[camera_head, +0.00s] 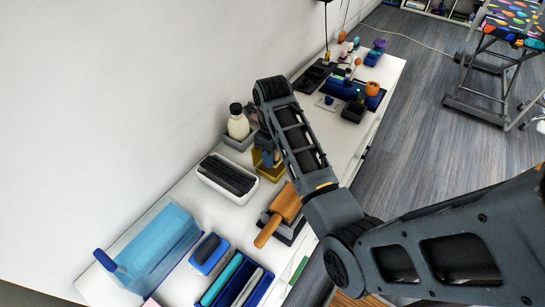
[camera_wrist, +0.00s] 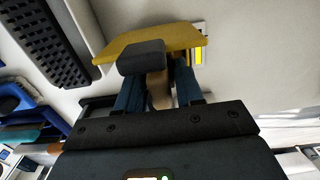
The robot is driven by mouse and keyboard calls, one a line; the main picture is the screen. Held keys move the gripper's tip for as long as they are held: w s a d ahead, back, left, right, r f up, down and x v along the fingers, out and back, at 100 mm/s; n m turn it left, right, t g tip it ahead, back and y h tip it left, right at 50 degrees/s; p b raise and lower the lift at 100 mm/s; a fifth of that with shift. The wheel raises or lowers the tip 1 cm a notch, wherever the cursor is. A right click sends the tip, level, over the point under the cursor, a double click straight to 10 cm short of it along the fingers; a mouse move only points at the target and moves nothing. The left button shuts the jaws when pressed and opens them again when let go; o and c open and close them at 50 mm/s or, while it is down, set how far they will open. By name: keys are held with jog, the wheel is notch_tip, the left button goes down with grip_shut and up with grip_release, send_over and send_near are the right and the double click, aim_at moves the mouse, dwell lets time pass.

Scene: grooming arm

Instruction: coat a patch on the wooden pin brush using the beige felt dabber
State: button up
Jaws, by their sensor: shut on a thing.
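The wooden pin brush (camera_head: 286,203) lies in a dark stand (camera_head: 290,232) at the front of the white table in the head view, its handle toward the lower left. My gripper (camera_wrist: 157,76) has its blue fingers closed around a beige piece (camera_wrist: 158,92), which I take for the felt dabber. A dark grey block (camera_wrist: 140,57) sits at the far end of this piece, in front of a mustard-yellow holder (camera_wrist: 178,37). In the head view, my gripper is at the yellow holder (camera_head: 270,174), behind the brush. My arm partly covers that spot, and the dabber's tip is hidden.
A white bin with a black insert (camera_head: 228,175) stands left of the yellow holder. A cream bottle (camera_head: 238,123) stands behind it. A clear blue box (camera_head: 158,245) and a blue tray (camera_head: 240,285) fill the near left. Several small items crowd the far end.

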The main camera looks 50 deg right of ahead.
jog(key=shift+r, duration=2.55)
